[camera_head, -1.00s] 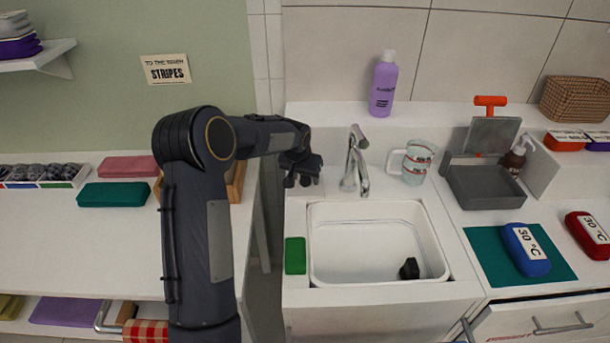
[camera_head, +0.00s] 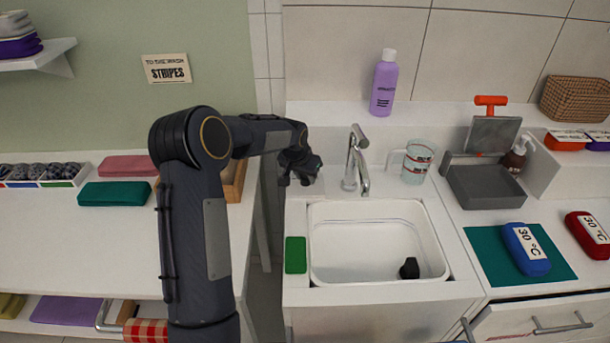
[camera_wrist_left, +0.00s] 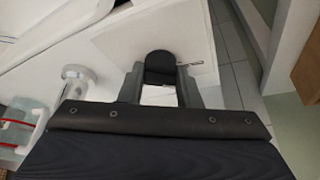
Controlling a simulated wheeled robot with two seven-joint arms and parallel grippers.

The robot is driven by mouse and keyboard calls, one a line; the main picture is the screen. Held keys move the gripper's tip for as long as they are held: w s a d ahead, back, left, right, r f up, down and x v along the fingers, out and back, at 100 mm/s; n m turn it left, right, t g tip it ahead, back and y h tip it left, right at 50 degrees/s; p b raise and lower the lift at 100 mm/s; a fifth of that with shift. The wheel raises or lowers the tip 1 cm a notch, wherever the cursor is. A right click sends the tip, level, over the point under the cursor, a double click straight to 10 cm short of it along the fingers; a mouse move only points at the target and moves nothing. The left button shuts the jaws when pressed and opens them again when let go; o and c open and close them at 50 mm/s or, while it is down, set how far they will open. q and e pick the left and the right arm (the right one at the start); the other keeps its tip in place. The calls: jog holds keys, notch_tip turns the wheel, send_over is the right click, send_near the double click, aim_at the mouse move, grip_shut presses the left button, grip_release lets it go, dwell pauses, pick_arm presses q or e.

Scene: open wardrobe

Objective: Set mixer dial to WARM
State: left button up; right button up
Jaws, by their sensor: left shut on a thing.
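The mixer dial is a dark rounded knob (camera_wrist_left: 160,68) on a white panel (camera_wrist_left: 120,40) in the left wrist view. My left gripper (camera_wrist_left: 160,88) has its two fingers on either side of the knob and is shut on it. In the head view the left gripper (camera_head: 298,172) is at the left of the tap (camera_head: 355,163), and the dial is hidden by it. A thin dark mark shows on the panel beside the knob. I cannot read a WARM label or tell the dial's setting. My right gripper is not in view.
The white sink (camera_head: 365,245) holds a small black object (camera_head: 409,268). A green sponge (camera_head: 295,255) lies on its left rim. A measuring cup (camera_head: 417,162) stands right of the tap, and a purple bottle (camera_head: 384,85) on the ledge behind. A grey tray (camera_head: 485,188) is further right.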

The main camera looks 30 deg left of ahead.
pick_arm(q)
jog(key=m+h, duration=0.1)
jog(key=m, duration=0.1)
jog(key=m+h, duration=0.1)
jog(key=m, duration=0.2)
jog(key=shift+a, duration=0.15)
jog(key=m+h, duration=0.1)
jog(key=m, duration=0.1)
jog(key=m+g, duration=0.1)
jog(key=m, duration=0.2)
jog(key=shift+w+a+m+g+h, duration=0.1)
jog(key=shift+m+g+h, duration=0.2)
jog(key=shift+h, duration=0.1)
jog(key=o, duration=1)
jog(key=v, duration=0.7)
jog(key=shift+a+r, duration=0.1)
jog(key=shift+r, duration=0.3)
